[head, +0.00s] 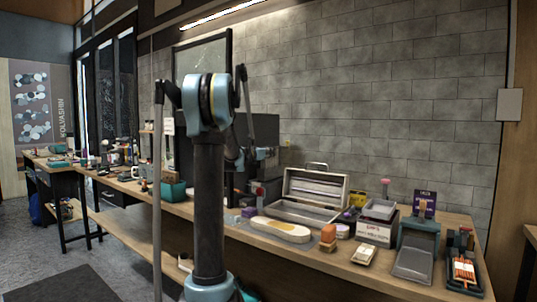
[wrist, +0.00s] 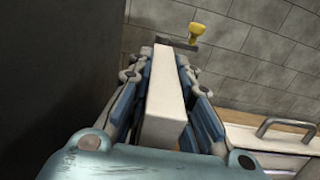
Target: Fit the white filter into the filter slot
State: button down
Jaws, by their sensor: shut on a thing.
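My gripper (wrist: 166,75) is shut on the white filter (wrist: 164,90), a long white block held between its two blue-grey finger pads. The filter points away from the wrist, its far end near the fingertips. In the head view my own arm stands in front of the gripper, and I cannot make out the filter there. I cannot identify the filter slot in either view. In the wrist view a dark surface fills the left side, close to the gripper. A small yellow thing (wrist: 196,31) shows just beyond the fingertips.
The long wooden workbench (head: 335,272) runs along a grey block wall. An open metal case (head: 314,188), a pale oval board (head: 281,229), an orange-topped brush (head: 328,235) and grey trays (head: 413,262) crowd its right part. Its front edge has some bare room.

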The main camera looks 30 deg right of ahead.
jog(key=shift+f, duration=0.5)
jog(key=c, duration=1.4)
grip_release()
jog(key=shift+o, duration=0.2)
jog(key=shift+a, duration=0.1)
jog(key=v, duration=1.1)
jog(key=shift+a, duration=0.4)
jog(key=shift+s+f, duration=0.15)
